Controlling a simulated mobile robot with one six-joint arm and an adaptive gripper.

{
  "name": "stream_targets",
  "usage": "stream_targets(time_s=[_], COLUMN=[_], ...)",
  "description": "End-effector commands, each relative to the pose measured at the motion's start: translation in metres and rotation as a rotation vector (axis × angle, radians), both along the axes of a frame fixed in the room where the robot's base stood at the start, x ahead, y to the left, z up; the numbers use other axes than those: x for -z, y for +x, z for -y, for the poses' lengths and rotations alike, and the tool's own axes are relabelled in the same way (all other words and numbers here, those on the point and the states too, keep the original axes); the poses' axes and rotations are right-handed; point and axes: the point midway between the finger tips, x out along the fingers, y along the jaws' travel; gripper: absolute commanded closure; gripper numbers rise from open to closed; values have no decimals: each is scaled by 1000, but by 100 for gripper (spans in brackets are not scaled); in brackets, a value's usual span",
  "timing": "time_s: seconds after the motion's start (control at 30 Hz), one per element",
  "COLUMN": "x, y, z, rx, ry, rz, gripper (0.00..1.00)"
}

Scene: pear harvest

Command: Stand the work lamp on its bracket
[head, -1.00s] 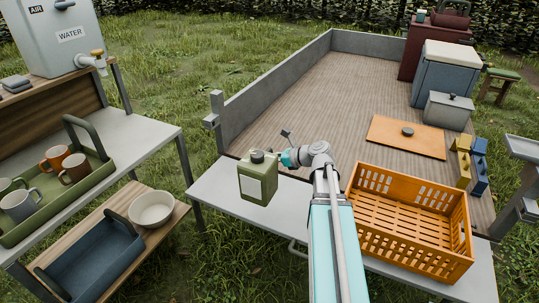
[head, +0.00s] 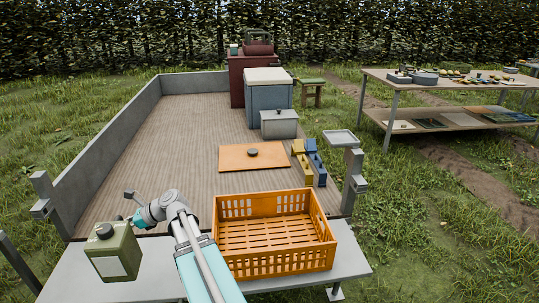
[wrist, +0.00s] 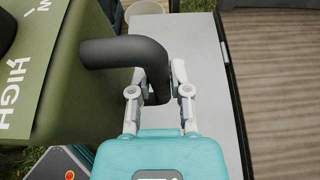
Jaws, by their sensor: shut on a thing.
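The work lamp (head: 113,251) is an olive-green box with a pale label and a dark top, at the lower left of the head view. Its green body (wrist: 75,75) and a bent black handle (wrist: 135,52) fill the left of the wrist view. My gripper (wrist: 160,88) is shut on that handle, beside the body. The lamp looks upright over the left end of the grey tailgate shelf; I cannot tell whether it touches it. A grey flat plate on a post (head: 341,138), which looks like the bracket, stands empty at the trailer's right corner.
An orange crate (head: 275,267) sits on the shelf right of my arm. An orange board (head: 232,160), yellow and blue blocks (head: 315,162) and a grey box (head: 279,124) lie on the trailer bed. A post (head: 45,195) stands at the left corner. The bed's left half is clear.

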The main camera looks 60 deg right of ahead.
Motion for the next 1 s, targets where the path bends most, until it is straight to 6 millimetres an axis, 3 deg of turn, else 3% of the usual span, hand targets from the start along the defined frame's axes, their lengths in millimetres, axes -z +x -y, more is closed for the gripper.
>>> stream_targets(time_s=[1.0], x=[-143], y=[0], z=[0], rx=[0], ry=[4], rz=[0], gripper=[100])
